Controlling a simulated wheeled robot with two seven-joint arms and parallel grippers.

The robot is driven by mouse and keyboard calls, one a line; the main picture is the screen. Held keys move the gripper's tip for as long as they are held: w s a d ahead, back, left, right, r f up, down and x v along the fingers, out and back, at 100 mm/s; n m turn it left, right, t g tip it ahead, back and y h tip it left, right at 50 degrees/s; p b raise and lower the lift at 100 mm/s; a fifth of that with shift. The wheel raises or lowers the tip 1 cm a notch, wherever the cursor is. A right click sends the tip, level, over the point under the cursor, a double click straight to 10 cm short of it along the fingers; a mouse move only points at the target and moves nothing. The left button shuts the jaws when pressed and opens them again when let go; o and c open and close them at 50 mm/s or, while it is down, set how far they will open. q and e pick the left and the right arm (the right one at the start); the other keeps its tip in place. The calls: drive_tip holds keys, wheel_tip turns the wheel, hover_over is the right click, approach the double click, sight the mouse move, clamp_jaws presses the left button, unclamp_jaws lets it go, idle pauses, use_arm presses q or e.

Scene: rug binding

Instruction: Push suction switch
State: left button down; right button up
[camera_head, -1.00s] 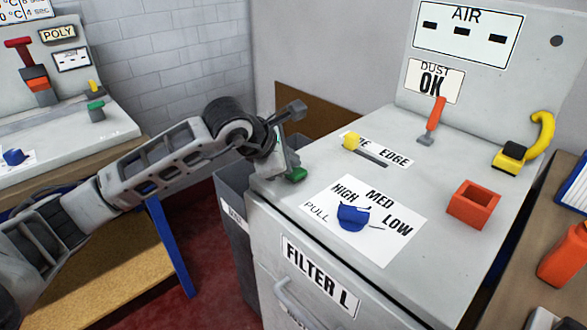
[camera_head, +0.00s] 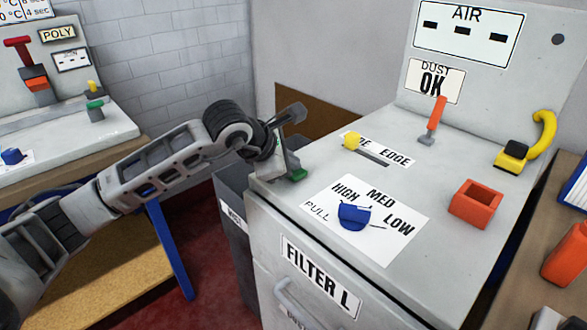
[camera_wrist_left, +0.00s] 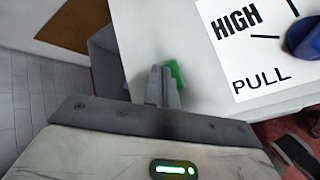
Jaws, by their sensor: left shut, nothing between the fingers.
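A small green switch (camera_head: 298,174) sits at the left corner of the grey cabinet top (camera_head: 290,215), partly hidden by my gripper. My left gripper (camera_head: 284,166) points down right at it, over the cabinet's left edge. In the left wrist view the shut, empty fingers (camera_wrist_left: 162,75) are just left of the green switch (camera_wrist_left: 176,75), overlapping its near side. I cannot tell whether they touch it or whether it is pressed. My right gripper is not in view.
A blue knob (camera_head: 354,216) sits on the HIGH/MED/LOW plate. A yellow slider knob (camera_head: 351,141), an orange lever (camera_head: 433,118), a red square holder (camera_head: 475,203) and a yellow hose (camera_head: 540,138) stand farther right. A dark bin (camera_head: 233,215) stands beside the cabinet's left side.

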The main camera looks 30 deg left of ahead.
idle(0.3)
use_arm(q)
drive_tip(key=shift+r+p, duration=0.45)
drive_tip(key=shift+r, duration=0.45)
wheel_tip(320, 180, up, 6)
drive_tip(key=p, duration=0.3)
idle(0.5)
